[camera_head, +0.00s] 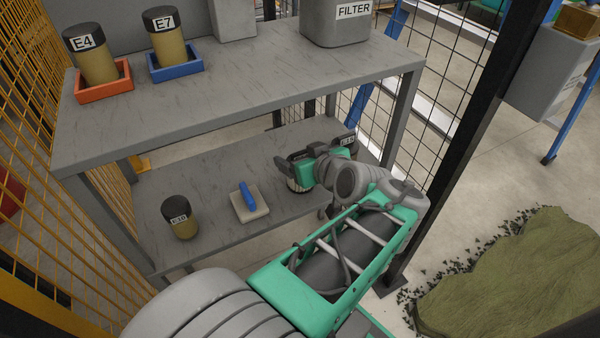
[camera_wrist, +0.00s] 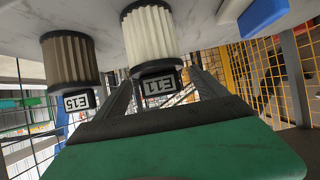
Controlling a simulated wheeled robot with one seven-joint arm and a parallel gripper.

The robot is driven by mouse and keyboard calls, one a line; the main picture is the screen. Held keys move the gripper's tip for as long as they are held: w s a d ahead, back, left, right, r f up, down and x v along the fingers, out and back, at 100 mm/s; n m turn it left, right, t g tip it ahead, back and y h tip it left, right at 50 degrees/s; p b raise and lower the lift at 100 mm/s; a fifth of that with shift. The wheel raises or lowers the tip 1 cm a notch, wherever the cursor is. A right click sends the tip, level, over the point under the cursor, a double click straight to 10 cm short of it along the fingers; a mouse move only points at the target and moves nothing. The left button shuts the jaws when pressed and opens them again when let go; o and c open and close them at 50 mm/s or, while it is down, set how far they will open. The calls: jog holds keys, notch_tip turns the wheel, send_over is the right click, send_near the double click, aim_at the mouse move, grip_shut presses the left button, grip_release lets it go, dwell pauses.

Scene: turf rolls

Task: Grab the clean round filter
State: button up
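The clean round filter, labelled E11, has white pleats (camera_wrist: 148,38) and a dark cap. It stands on the lower shelf; the wrist view shows it upside down. In the head view its pale pleats (camera_head: 298,186) show just under my gripper (camera_head: 290,163), which hides most of it. In the wrist view my gripper (camera_wrist: 160,84) has its fingers apart, one on each side of the E11 cap. I see no clear grip on it. A brown, dirty-looking filter labelled E15 (camera_wrist: 68,58) stands beside it, left in the wrist view.
On the lower shelf (camera_head: 225,226) are a dark-capped brown filter (camera_head: 180,218) and a blue-handled pale block (camera_head: 249,203). Above, filter E4 (camera_head: 93,62) stands in a red tray, E7 (camera_head: 167,42) in a blue tray, near a grey FILTER bin (camera_head: 335,27). The upper shelf (camera_head: 240,85) overhangs.

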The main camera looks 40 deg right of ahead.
grip_shut()
dwell(0.8)
